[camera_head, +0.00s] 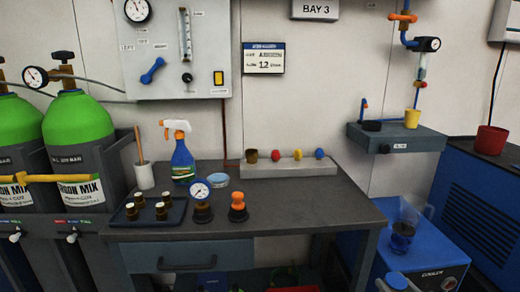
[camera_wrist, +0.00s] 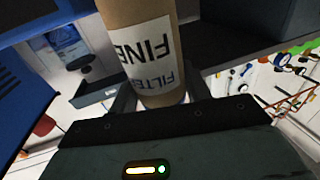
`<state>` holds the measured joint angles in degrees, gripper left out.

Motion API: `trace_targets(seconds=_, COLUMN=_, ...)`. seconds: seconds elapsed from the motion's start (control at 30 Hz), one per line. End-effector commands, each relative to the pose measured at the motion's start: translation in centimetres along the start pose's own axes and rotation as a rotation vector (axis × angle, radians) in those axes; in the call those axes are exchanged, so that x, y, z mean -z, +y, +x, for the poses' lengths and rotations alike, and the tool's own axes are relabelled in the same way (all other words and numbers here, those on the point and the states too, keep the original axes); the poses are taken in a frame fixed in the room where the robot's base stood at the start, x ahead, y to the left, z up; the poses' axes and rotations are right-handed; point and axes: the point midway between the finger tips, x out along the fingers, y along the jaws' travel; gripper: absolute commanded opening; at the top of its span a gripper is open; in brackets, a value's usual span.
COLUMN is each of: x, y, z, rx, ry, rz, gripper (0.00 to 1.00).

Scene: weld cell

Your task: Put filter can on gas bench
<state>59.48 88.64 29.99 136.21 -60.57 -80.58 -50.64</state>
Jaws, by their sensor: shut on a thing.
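The filter can is a tan-brown cylinder (camera_wrist: 142,22) with a white label reading "FINE FILTER", upside down in the wrist view. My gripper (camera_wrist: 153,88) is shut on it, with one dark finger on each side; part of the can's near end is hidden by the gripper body. Neither the can nor my gripper shows in the head view. What I take as the gas bench is the dark-topped table (camera_head: 310,208) in the middle of the head view, below the wall gas panel (camera_head: 205,70).
On the bench stand a tray of small jars (camera_head: 128,216), a spray bottle (camera_head: 182,160), a gauge (camera_head: 201,192), an orange-topped piece (camera_head: 238,205), a blue tin (camera_head: 218,180) and a grey rack (camera_head: 290,168). The bench top's right front is clear. Green cylinders (camera_head: 78,125) stand left.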

Motion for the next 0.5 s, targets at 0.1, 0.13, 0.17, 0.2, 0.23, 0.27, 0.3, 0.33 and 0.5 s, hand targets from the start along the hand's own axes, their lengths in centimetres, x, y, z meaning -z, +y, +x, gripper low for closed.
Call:
trace_targets(seconds=0.1, x=2.1, y=-0.3, z=-0.8, rx=-0.091, ry=0.001, rz=0.010, gripper=0.20)
trace_targets(seconds=0.13, x=2.4, y=-0.4, z=-0.9, rx=-0.113, ry=0.001, rz=0.010, gripper=0.20)
trace_targets(seconds=0.17, x=2.6, y=-0.5, z=-1.1, rx=-0.136, ry=-0.001, rz=0.009, gripper=0.20)
trace_targets(seconds=0.2, x=2.9, y=-0.6, z=-1.3, rx=-0.163, ry=-0.003, rz=0.007, gripper=0.20)
trace_targets(seconds=0.23, x=3.1, y=-0.7, z=-1.4, rx=-0.184, ry=-0.005, rz=0.006, gripper=0.20)
trace_targets(seconds=0.27, x=3.3, y=-0.8, z=-1.6, rx=-0.203, ry=-0.007, rz=0.004, gripper=0.20)
trace_targets(seconds=0.3, x=3.5, y=-1.0, z=-1.7, rx=-0.225, ry=-0.010, rz=0.002, gripper=0.20)
trace_targets(seconds=0.33, x=3.6, y=-1.1, z=-1.8, rx=-0.241, ry=-0.013, rz=0.002, gripper=0.20)
trace_targets(seconds=0.5, x=4.0, y=-1.4, z=-2.2, rx=-0.300, ry=-0.027, rz=-0.005, gripper=0.20)
